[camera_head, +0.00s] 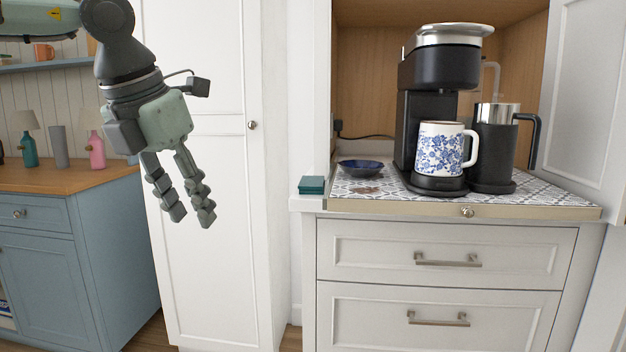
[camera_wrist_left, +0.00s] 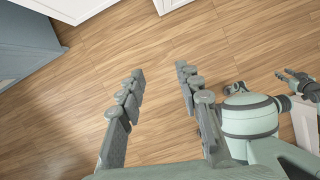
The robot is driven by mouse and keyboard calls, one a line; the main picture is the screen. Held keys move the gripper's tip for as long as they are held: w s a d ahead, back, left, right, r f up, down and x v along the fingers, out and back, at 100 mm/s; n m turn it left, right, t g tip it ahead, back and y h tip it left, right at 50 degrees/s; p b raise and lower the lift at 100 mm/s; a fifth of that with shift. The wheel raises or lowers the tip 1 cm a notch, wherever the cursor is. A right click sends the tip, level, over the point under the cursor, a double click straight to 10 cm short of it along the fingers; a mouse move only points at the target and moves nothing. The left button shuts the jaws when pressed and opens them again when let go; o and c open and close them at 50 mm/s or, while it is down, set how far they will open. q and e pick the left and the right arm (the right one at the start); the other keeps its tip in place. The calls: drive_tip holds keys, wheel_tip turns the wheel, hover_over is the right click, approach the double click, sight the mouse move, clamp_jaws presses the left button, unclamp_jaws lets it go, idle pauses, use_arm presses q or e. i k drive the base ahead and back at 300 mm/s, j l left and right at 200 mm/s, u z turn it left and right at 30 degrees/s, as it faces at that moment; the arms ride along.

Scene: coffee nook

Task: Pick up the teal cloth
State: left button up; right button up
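The teal cloth (camera_head: 311,185) is a small folded square pad. It lies flat at the left end of the white counter, by the tray's left edge. My left gripper (camera_head: 191,219) hangs fingers down in front of the tall white cabinet, to the left of the cloth and clear of it. Its two fingers are apart with nothing between them. In the left wrist view the open fingers (camera_wrist_left: 160,72) show over bare wood floor, and the cloth is not in that view. What looks like my right gripper (camera_wrist_left: 298,80) is small at the right of that view.
A patterned tray (camera_head: 460,208) holds a dark blue bowl (camera_head: 361,167), a coffee machine (camera_head: 440,70), a blue-and-white mug (camera_head: 438,150) and a dark frother jug (camera_head: 492,150). A tall white cabinet (camera_head: 205,270) stands left of the counter. A blue cabinet (camera_head: 100,250) is further left.

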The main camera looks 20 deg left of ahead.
sight(308, 185)
drive_tip(key=i+l+u, duration=0.25)
drive_tip(key=i+l, duration=0.25)
drive_tip(key=i, duration=0.3)
drive_tip(key=i+l+u, duration=0.3)
drive_tip(key=i+l, duration=0.4)
drive_tip(key=i, duration=0.1)
